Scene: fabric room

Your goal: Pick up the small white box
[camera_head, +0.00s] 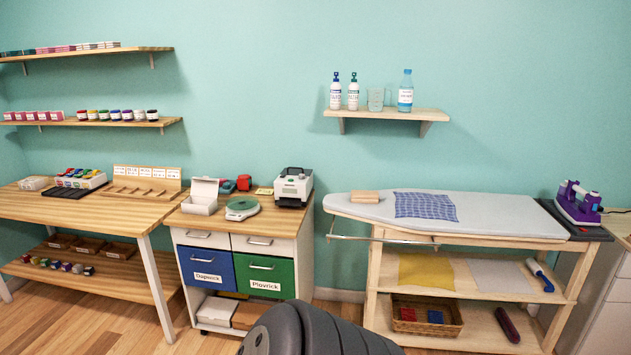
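A small white box (201,204) with its lid raised stands on the wooden top of the drawer cabinet, near its left front edge. I cannot see into its bottom. Neither of my grippers is in view. A dark rounded part of my own body shows at the bottom middle, well apart from the box and lower in the picture.
A green-topped round device (241,208) and a white label printer (293,187) share the cabinet top (270,220). A red item (244,182) sits behind them. The wooden table (110,208) stands left, the ironing board (500,216) right. Floor shows in front of the cabinet.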

